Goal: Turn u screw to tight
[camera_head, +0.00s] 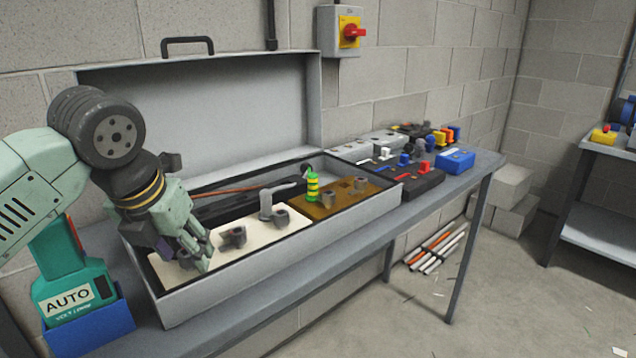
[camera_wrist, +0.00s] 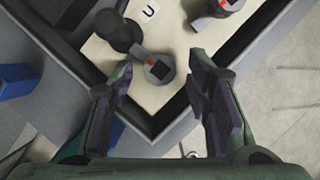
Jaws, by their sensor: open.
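My gripper (camera_head: 203,254) is over the left end of a cream panel (camera_head: 262,238) in the open grey case. In the wrist view its two fingers (camera_wrist: 160,74) are apart. A U label (camera_wrist: 150,12) lies on the panel above this screw in the picture. I cannot tell whether the fingers touch it. In the head view the gripper mostly hides it. Another dark screw (camera_wrist: 224,8) is at the wrist view's top edge.
The case's front wall (camera_head: 285,262) runs close by the gripper, and its lid (camera_head: 205,112) stands open behind. More dark fittings (camera_head: 233,238), a grey lever (camera_head: 272,203) and a green-yellow striped piece (camera_head: 313,184) stand to the right.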

